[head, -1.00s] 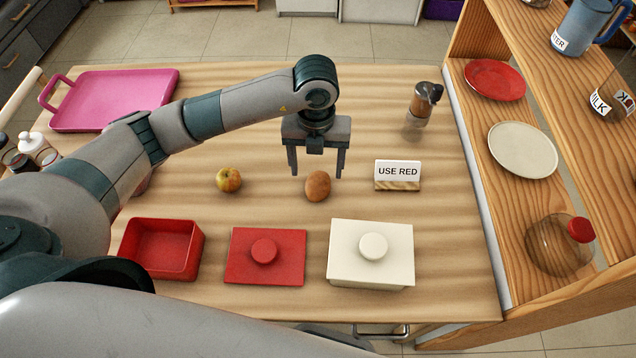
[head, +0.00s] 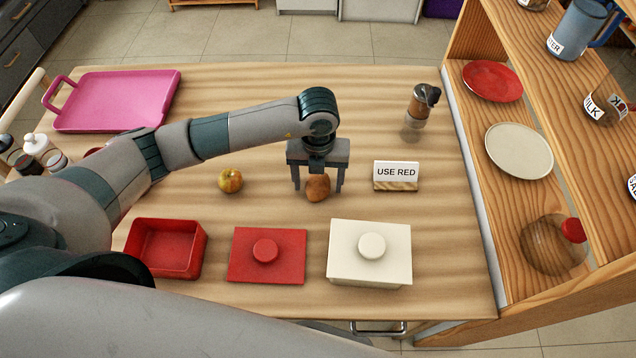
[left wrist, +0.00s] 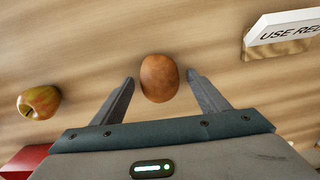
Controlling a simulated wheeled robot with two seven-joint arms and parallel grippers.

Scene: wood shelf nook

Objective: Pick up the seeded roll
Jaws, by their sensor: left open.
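The seeded roll (head: 318,187) is a small brown rounded bun on the wooden table, near the middle. It also shows in the left wrist view (left wrist: 159,78), lying between and slightly beyond the fingertips. My left gripper (head: 318,188) is open, pointing down over the roll, with one finger on each side of it. In the left wrist view its fingers (left wrist: 160,84) stand apart from the roll with a gap on both sides. My right gripper is not in view.
An apple (head: 230,180) lies left of the roll; a "USE RED" sign (head: 397,171) stands right. In front are an open red box (head: 141,262), a red lid (head: 287,273) and a white lidded box (head: 343,262). A pepper mill (head: 419,104) stands behind the sign.

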